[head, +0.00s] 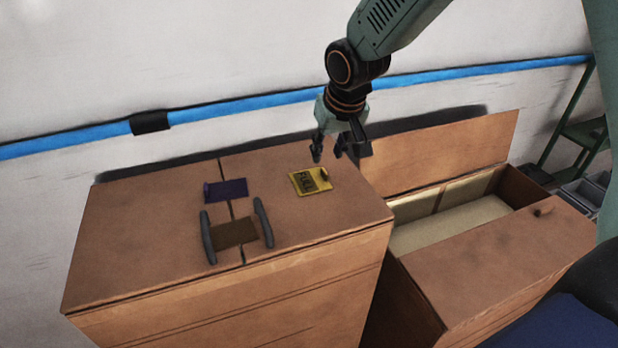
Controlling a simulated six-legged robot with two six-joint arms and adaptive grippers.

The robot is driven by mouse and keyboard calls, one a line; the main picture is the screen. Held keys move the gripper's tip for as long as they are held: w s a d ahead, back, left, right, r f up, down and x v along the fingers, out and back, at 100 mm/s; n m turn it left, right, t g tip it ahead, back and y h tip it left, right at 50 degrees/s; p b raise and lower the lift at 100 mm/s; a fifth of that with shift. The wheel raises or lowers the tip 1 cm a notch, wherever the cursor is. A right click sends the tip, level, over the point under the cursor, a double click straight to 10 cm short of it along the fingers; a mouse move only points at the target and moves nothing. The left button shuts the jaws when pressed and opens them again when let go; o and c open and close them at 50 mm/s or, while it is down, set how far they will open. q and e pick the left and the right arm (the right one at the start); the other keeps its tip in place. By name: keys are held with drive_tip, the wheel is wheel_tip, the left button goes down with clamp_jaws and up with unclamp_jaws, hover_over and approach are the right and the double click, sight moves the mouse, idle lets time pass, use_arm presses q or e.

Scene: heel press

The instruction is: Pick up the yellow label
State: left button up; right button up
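The yellow label (308,181) lies flat on the right part of the wooden cabinet top (150,240). It has dark lettering and a small dark spot or knob at its right end. My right gripper (328,157) comes down from above, just behind and slightly right of the label. Its fingers look apart, with nothing seen between them. I cannot tell the exact height of the fingertips above the wood. My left gripper is not in view.
A dark purple label (227,190) and a brown piece (236,233) between two grey handles (264,222) lie left of the yellow label. An open wooden box (460,222) stands to the right. A blue pipe (230,105) runs along the wall behind.

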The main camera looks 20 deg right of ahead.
sight(324, 169)
drive_tip(key=shift+d+f, duration=0.1)
drive_tip(key=shift+f, duration=0.75)
drive_tip(key=x, duration=0.4)
drive_tip(key=shift+w+f+b, duration=0.25)
drive_tip(key=shift+w+b, duration=0.05)
drive_tip(key=shift+r, duration=0.1)
drive_tip(key=shift+s, duration=0.15)
drive_tip(key=shift+r, duration=0.1)
drive_tip(key=shift+c, duration=0.6)
drive_tip(key=c, duration=0.5)
clamp_jaws()
